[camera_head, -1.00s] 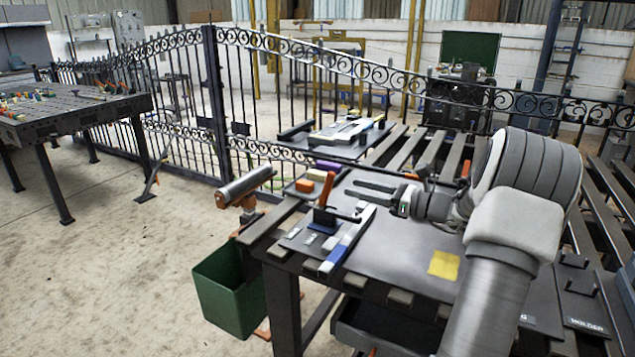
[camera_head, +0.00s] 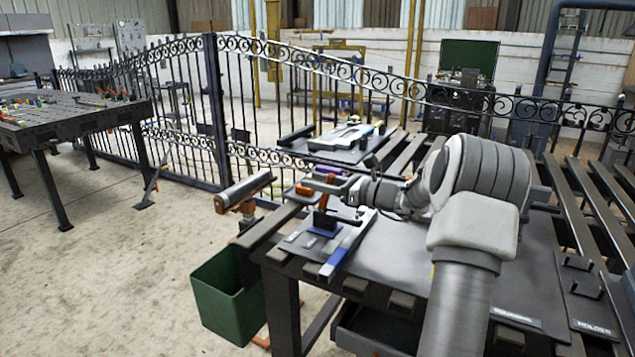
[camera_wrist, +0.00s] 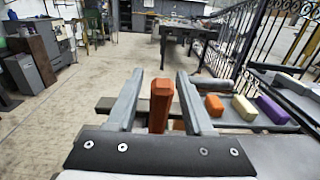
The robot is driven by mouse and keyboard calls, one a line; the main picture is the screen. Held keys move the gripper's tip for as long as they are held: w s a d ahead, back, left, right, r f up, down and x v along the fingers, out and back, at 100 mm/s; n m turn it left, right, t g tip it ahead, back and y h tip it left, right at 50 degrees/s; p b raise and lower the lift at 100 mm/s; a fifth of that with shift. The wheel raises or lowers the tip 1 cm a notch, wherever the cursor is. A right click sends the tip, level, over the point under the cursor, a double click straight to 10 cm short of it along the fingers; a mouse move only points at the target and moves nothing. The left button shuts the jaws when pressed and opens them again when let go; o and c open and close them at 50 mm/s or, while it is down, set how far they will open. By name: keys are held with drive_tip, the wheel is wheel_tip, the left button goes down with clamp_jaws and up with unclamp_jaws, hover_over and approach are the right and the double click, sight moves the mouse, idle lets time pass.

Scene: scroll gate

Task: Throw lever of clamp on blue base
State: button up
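The clamp's orange lever (camera_head: 324,200) stands upright over a dark blue base (camera_head: 325,221) near the left end of the workbench. My gripper (camera_head: 310,182) is level with the lever's upper part and partly covers it in the head view. In the wrist view, the orange lever (camera_wrist: 160,106) stands between the two fingers of my gripper (camera_wrist: 160,92). The fingers are open, with a visible gap on each side of the lever. The clamp's lower part is hidden in the wrist view.
A blue and white bar (camera_head: 342,250) lies right of the clamp. Orange (camera_wrist: 213,105), cream (camera_wrist: 244,108) and purple (camera_wrist: 271,110) blocks lie beside the fingers. A roller on an orange stand (camera_head: 244,190) and a green bin (camera_head: 222,295) are left of the bench. A gate (camera_head: 215,110) stands behind.

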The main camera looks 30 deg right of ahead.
clamp_jaws()
idle(1.2)
